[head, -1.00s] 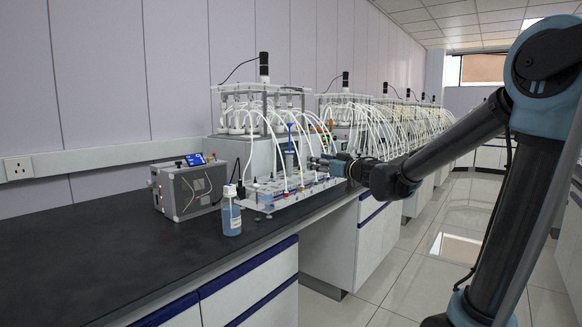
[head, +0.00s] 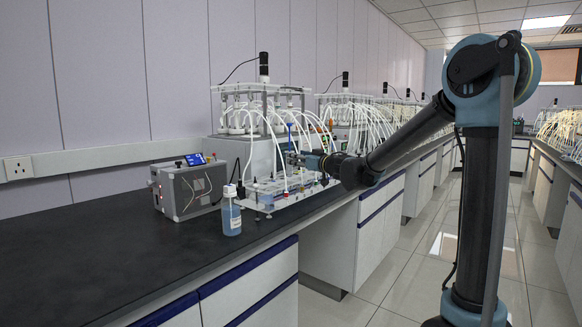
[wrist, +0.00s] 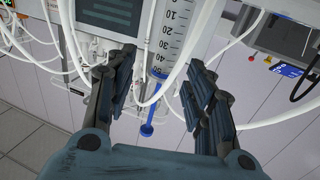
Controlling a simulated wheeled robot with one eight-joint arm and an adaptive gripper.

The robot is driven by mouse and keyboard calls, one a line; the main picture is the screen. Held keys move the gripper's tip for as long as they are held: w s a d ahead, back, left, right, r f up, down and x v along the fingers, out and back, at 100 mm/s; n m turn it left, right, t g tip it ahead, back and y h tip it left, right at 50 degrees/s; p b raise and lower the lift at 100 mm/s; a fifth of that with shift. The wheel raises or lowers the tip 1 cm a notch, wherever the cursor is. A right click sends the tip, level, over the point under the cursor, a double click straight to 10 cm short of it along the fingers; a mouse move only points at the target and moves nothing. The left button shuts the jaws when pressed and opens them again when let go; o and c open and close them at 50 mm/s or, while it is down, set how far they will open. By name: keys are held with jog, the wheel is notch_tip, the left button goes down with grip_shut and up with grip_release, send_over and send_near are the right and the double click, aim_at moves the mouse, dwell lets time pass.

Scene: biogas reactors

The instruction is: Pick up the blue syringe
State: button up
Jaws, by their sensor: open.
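The blue syringe (wrist: 168,42) shows in the wrist view as a clear graduated barrel with a blue plunger end (wrist: 147,130). It lies between and beyond the two dark fingers of my gripper (wrist: 161,65), which are spread open on either side of it. I cannot tell whether either finger touches it. In the head view the syringe (head: 290,128) stands upright among the white tubes, a thin blue shape. My gripper (head: 293,158) is at its lower part there, coming in from the right, and partly hides it.
White tubes (head: 262,130) hang close around the syringe from the reactor frame. A grey box with a blue screen (head: 188,186) and a bottle of blue liquid (head: 231,212) stand to the left on the dark bench (head: 90,255). The bench front is clear.

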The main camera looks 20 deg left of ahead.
aim_at(291, 125)
jog(key=shift+s+x, duration=0.25)
jog(key=shift+x, duration=2.45)
jog(key=shift+a, duration=0.15)
jog(key=shift+c, duration=0.3)
jog(key=c, duration=0.9)
jog(key=shift+c, duration=0.2)
notch_tip(291, 125, up, 10)
jog(key=shift+r, duration=1.45)
